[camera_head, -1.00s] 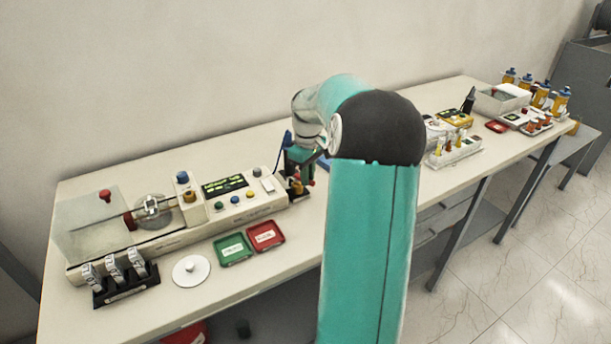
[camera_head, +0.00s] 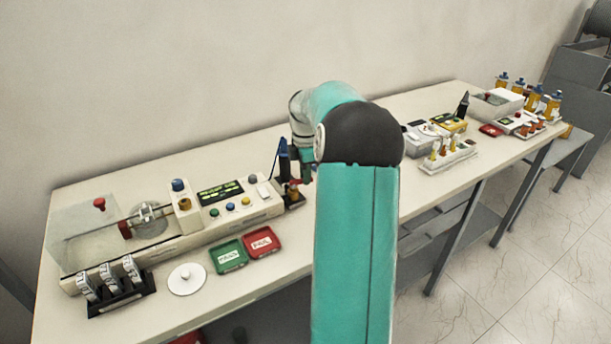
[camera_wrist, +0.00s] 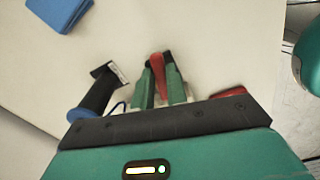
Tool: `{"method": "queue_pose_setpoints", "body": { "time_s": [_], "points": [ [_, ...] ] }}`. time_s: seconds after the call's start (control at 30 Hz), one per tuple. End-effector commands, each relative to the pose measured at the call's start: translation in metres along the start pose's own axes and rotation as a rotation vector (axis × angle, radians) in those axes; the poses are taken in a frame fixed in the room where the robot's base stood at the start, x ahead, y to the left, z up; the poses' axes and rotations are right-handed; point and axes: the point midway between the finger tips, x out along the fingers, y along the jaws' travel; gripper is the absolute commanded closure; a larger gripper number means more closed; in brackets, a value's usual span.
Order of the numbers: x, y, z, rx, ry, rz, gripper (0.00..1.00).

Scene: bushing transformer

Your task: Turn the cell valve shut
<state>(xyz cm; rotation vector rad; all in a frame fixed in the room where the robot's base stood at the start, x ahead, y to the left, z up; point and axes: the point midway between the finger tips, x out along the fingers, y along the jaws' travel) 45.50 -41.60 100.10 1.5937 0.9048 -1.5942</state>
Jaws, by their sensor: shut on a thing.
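My gripper shows in the wrist view (camera_wrist: 160,62), its two green fingers closed on a red lever-like handle (camera_wrist: 158,68) between their tips. The frames do not show clearly whether this handle is the cell valve. In the head view my gripper (camera_head: 306,178) is low over the bench, just right of the black-based stand at the end of the tester. My arm hides part of this area, and the held handle is hard to make out there. A red knob (camera_head: 100,204) stands on the clear cell at the far left, well away from my gripper.
The tester (camera_head: 215,208) with screen and buttons stands left of my gripper. A green tray (camera_head: 229,257) and a red tray (camera_head: 261,243) lie in front of it. A black, blue-ringed cylinder (camera_wrist: 95,92) stands close left of my fingers. Bottles (camera_head: 533,98) stand far right.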

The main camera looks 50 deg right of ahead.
Motion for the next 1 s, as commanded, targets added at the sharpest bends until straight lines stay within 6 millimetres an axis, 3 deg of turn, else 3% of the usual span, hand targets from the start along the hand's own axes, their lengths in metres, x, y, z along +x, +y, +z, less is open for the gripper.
{"method": "queue_pose_setpoints", "body": {
  "time_s": [0.4,0.97,1.0],
  "points": [
    [-0.0013,0.0084,-0.001,-0.216,-0.001,0.003,1.0],
    [-0.0014,0.0095,-0.0015,-0.249,-0.001,0.003,1.0],
    [-0.0014,0.0095,-0.0016,-0.249,-0.001,0.003,0.8]
  ]
}}
